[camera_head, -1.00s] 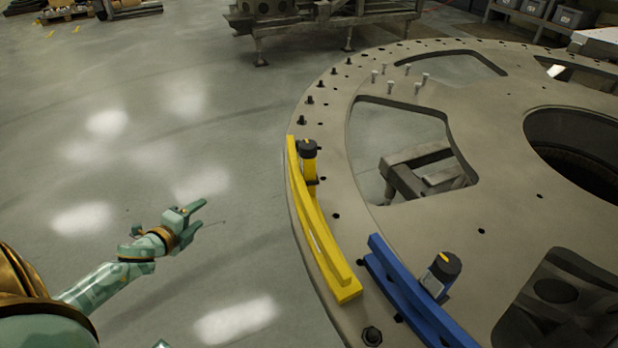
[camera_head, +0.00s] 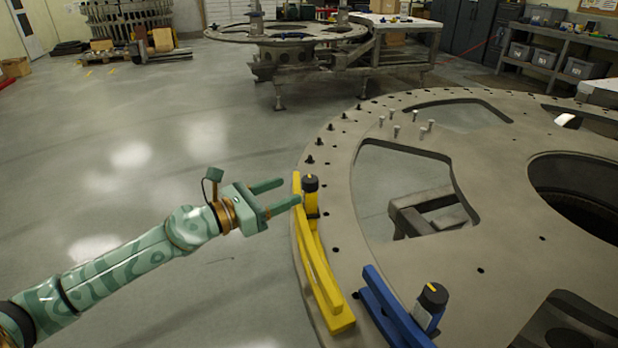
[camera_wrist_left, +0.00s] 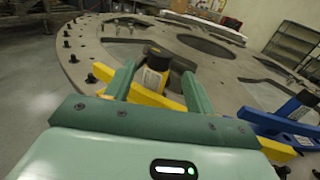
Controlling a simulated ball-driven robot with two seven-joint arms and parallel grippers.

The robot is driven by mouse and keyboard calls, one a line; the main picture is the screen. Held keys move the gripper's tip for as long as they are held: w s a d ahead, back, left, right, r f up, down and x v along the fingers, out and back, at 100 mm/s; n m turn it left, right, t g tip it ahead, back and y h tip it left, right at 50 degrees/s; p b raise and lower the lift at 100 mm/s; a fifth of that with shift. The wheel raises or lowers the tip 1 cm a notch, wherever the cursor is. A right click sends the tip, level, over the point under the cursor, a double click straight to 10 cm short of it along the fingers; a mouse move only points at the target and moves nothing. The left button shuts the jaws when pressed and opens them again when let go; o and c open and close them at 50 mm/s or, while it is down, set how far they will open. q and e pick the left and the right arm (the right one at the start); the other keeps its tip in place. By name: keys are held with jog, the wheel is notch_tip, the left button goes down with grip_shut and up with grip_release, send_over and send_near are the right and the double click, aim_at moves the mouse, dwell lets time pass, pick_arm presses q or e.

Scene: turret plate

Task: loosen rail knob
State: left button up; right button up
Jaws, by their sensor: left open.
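A yellow curved rail (camera_head: 322,282) lies along the near left rim of the turret plate (camera_head: 470,220). A knob with a black cap (camera_head: 311,184) and yellow body stands at its far end. A blue rail (camera_head: 392,312) with its own black-capped knob (camera_head: 432,296) lies to the right. My left gripper (camera_head: 285,194) is open, just left of the yellow rail's knob, fingers pointing at it. In the left wrist view the yellow rail's knob (camera_wrist_left: 157,62) shows between and beyond the two fingers, apparently not gripped. My right gripper is not in view.
Several pins (camera_head: 407,125) stand on the plate, and dark bolts line its rim. The plate has large cutouts. A second round plate on a stand (camera_head: 285,32) and a shelf with bins (camera_head: 545,60) are in the background.

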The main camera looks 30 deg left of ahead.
aim_at(303, 183)
pick_arm(q)
jog(key=p+x, duration=0.1)
jog(key=x, duration=0.6)
jog(key=shift+w+d, duration=0.2)
jog(key=shift+w, duration=0.1)
jog(key=shift+r, duration=0.1)
jog(key=c, duration=0.9)
